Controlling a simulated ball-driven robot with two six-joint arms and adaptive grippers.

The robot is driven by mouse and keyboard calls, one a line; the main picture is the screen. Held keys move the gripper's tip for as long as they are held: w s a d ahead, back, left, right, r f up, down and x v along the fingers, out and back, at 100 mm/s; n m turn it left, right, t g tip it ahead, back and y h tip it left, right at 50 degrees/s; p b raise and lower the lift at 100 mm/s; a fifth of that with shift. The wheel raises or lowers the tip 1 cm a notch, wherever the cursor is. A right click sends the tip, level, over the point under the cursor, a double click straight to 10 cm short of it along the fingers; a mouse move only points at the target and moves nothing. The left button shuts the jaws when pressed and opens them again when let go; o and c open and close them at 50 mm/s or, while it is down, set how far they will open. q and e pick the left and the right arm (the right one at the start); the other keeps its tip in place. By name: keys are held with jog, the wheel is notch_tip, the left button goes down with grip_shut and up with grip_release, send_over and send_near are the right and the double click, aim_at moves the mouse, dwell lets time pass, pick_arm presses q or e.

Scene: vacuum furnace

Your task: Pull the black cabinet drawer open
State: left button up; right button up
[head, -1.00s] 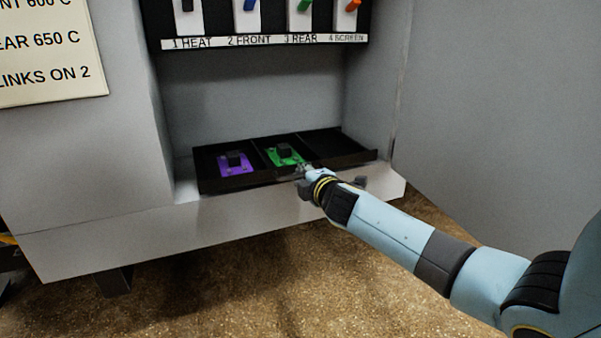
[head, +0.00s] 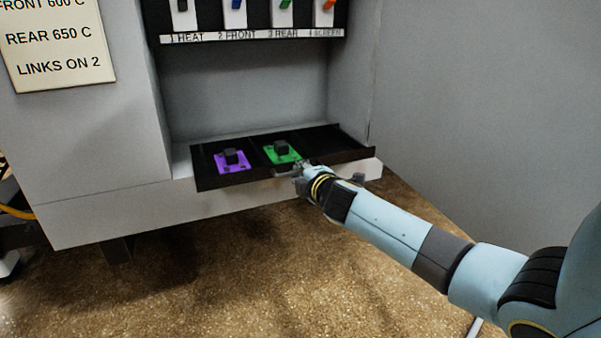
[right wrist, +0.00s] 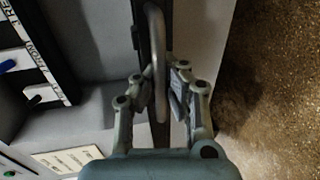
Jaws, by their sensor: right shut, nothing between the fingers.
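The black drawer (head: 225,180) is a shallow open tray low in the grey cabinet. It stands out past the cabinet's front ledge. Its grey bar handle (head: 284,174) is on the drawer front; it shows as a rounded bar in the right wrist view (right wrist: 158,60). My right gripper (head: 303,168) is at the handle, and its fingers (right wrist: 160,92) show on either side of the bar in the right wrist view. It is shut, with no firm hold on the bar to be seen. My left gripper is not in view.
In the drawer, a purple plate (head: 231,162) and a green plate (head: 282,152) each carry a black knob, in separate compartments. A labelled switch row (head: 250,37) is above. A grey panel (head: 480,110) stands at right. The brown floor in front is clear.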

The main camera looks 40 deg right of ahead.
jog(key=o, duration=0.6)
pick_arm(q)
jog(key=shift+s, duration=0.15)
pick_arm(e)
jog(key=v, duration=1.2)
jog(key=shift+d, duration=0.1)
